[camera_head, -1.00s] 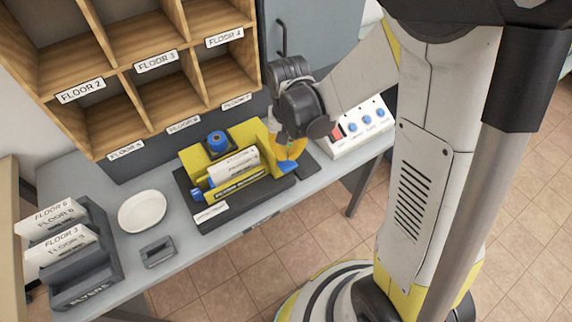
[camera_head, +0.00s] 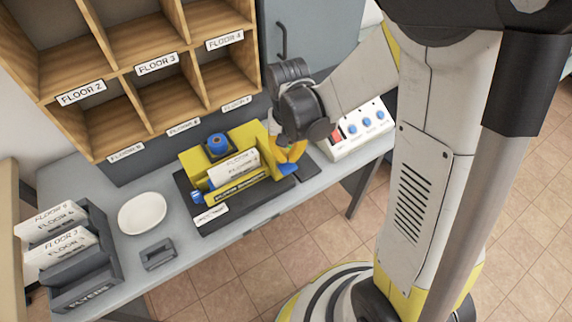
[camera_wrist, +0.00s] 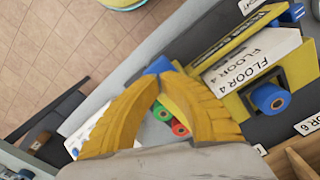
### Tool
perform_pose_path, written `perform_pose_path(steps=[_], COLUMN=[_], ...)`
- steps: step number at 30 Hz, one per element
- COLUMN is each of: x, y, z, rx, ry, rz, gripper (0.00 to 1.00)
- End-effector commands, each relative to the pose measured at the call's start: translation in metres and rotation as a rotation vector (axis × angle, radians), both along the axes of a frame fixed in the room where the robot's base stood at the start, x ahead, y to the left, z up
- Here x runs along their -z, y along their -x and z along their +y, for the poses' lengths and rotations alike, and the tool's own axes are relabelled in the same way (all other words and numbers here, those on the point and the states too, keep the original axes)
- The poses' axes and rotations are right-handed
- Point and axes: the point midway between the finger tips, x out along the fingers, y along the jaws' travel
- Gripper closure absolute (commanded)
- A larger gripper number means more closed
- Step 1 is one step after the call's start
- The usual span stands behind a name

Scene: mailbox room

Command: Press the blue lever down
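The yellow machine (camera_head: 258,135) stands on a black base on the grey table, holding white floor-labelled envelopes (camera_head: 232,167). The blue lever (camera_head: 288,169) shows at its right end, low beside my gripper. My gripper (camera_head: 291,157) has yellow fingers and points down over that end. In the wrist view my gripper (camera_wrist: 157,78) has its two fingertips together, with no clear gap. The blue lever (camera_wrist: 160,66) shows just past the tips, partly hidden by them. The tips look close to it or touching; I cannot tell which.
A white box (camera_head: 358,130) with blue and red buttons stands close to the right. A blue spool (camera_head: 217,143) sits on the machine's back. A wooden pigeonhole shelf (camera_head: 160,88) rises behind. A white plate (camera_head: 142,212) and an envelope rack (camera_head: 88,265) are at left.

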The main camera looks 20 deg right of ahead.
Motion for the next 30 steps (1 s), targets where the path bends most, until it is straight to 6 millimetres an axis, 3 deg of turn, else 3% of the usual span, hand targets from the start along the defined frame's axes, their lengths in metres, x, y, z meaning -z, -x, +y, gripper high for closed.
perform_pose_path(steps=[8,30], x=[0.002,0.039], y=[0.000,-0.001], z=[0.000,0.000], rx=[0.000,0.000], ry=[0.000,0.000], rz=[0.000,-0.001], gripper=[1.00,1.00])
